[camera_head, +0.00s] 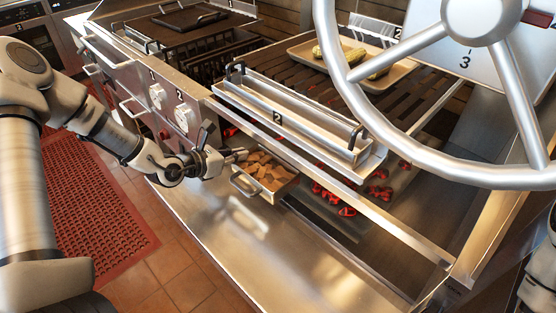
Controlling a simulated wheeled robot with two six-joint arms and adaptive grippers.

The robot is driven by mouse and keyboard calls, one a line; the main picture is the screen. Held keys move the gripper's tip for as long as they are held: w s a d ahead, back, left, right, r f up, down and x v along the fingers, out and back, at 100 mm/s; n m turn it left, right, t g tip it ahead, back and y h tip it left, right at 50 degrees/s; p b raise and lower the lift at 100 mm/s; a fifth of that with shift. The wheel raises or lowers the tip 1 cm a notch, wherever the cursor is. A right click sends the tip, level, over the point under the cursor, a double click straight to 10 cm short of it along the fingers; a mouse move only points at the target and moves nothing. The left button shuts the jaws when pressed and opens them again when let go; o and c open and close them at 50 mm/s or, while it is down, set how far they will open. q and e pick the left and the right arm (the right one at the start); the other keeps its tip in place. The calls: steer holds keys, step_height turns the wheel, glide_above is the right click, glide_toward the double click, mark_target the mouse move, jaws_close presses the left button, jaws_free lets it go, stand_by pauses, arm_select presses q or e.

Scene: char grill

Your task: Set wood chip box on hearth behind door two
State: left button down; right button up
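The wood chip box (279,190) is a small metal box full of brown wood chips, with a loop handle on its near left side. It sits at the opening under the raised panel marked 2 (310,130), which looks like door two. Red glowing coals show on the hearth (335,222) right of the box. My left gripper (222,143) is just left of the box, its fingers apart, one pointing up and one toward the box's far left corner. It seems empty; whether it touches the box is unclear. My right gripper is out of view.
A big spoked wheel (428,165) blocks part of the right side. A tray (403,72) with corn lies on the grate (310,82). The steel ledge (235,235) in front is bare. Knobs (184,118) stand close above my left gripper.

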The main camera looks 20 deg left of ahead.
mark_target(259, 153)
arm_select(q)
steer(key=x, duration=0.8)
steer(key=shift+d+f, duration=0.3)
steer(key=shift+f, duration=0.1)
steer(key=shift+w, duration=0.2)
steer(key=w+f, duration=0.1)
steer(key=w+d+f, duration=0.1)
steer(key=shift+w+f, duration=0.15)
steer(key=shift+w, duration=0.2)
steer(key=shift+w+d+f, duration=0.1)
steer(key=shift+w, duration=0.1)
steer(key=shift+s, duration=0.2)
steer(key=shift+f+b, duration=0.1)
steer(key=shift+b, duration=0.2)
steer(key=c, duration=1.3)
jaws_free()
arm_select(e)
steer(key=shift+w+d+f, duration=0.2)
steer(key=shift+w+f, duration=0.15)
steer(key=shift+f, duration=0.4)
